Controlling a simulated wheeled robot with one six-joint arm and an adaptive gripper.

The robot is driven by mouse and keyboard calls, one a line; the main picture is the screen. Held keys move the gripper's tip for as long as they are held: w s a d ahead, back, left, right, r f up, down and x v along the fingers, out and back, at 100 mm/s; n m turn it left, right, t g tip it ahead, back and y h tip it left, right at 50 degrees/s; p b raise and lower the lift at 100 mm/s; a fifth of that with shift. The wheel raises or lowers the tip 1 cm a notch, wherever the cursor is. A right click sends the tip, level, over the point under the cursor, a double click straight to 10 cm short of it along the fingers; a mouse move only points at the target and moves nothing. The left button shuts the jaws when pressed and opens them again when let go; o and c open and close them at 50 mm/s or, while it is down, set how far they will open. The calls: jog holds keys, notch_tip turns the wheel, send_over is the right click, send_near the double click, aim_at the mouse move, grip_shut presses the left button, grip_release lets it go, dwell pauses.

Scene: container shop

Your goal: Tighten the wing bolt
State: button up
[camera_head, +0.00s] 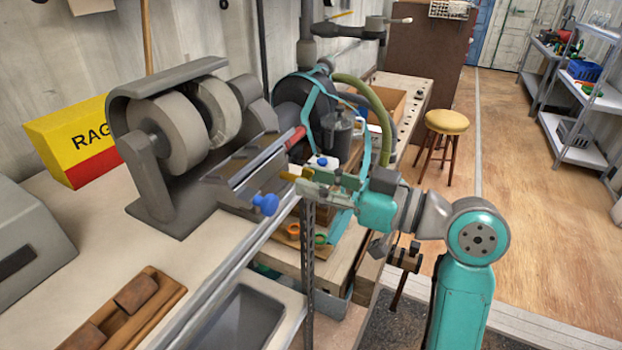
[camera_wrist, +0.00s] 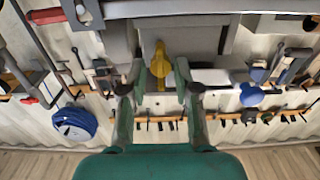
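A yellow wing-shaped bolt (camera_wrist: 160,60) sits on a grey machine part, just beyond and between my fingertips in the wrist view. In the head view it shows as a small yellow piece (camera_head: 288,176) on the grinder's grey rest, just left of my gripper (camera_head: 307,183). My gripper also shows in the wrist view (camera_wrist: 159,72), with its two green and grey fingers spread and a gap on each side of the bolt. It holds nothing, and I see no contact with the bolt. A blue knob (camera_head: 266,204) is on the same rest, nearer the front; it shows right of my fingers too (camera_wrist: 250,95).
The bench grinder (camera_head: 160,210) with its large wheels stands left of my gripper. A yellow and red rag box (camera_head: 75,140) is behind it. A blue-capped white container (camera_head: 322,163) and a green hose (camera_head: 383,115) are close to my wrist. A stool (camera_head: 445,122) stands on open floor.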

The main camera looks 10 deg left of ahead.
jog(key=shift+w+a, duration=0.15)
jog(key=shift+a, duration=0.45)
grip_shut()
